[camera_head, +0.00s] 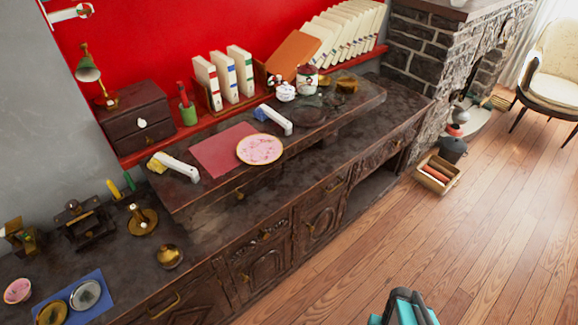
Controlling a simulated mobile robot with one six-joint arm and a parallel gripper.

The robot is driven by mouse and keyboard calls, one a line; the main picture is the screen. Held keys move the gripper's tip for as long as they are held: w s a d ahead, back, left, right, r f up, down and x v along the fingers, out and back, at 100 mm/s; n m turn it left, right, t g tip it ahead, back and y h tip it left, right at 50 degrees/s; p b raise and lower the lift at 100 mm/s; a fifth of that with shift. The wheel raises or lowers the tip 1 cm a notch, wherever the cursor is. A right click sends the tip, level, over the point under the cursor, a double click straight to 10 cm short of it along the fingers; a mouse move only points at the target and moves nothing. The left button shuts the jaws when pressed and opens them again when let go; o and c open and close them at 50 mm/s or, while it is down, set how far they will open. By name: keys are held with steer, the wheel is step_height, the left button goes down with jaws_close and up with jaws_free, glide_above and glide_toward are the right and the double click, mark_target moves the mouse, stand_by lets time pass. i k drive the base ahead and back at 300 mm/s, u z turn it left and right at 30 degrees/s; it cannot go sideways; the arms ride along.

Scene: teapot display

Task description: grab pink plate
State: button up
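The pink plate (261,149) is round with a yellowish rim and lies face up on the raised dark wooden shelf of the cabinet. Its left part overlaps a flat dark-red mat (211,152), and it sits close to the shelf's front edge. A smaller pink dish (17,291) lies on the lower counter at the far left. A teal and black end part of my arm, seemingly my gripper (404,308), shows at the bottom edge over the floor. It is well away from the plate, and its fingers cannot be made out.
White-handled brushes lie left (174,167) and right (273,119) of the plate. Behind stand books (224,78), jars (307,77) and a drawer box (138,120). A brass pot (169,256) sits on the lower counter (220,225). The wooden floor (480,230) is mostly clear.

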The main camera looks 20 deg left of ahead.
mark_target(255, 149)
steer(key=k, duration=1.25)
steer(key=u, duration=1.7)
steer(key=i, duration=1.05)
steer(key=z, duration=0.1)
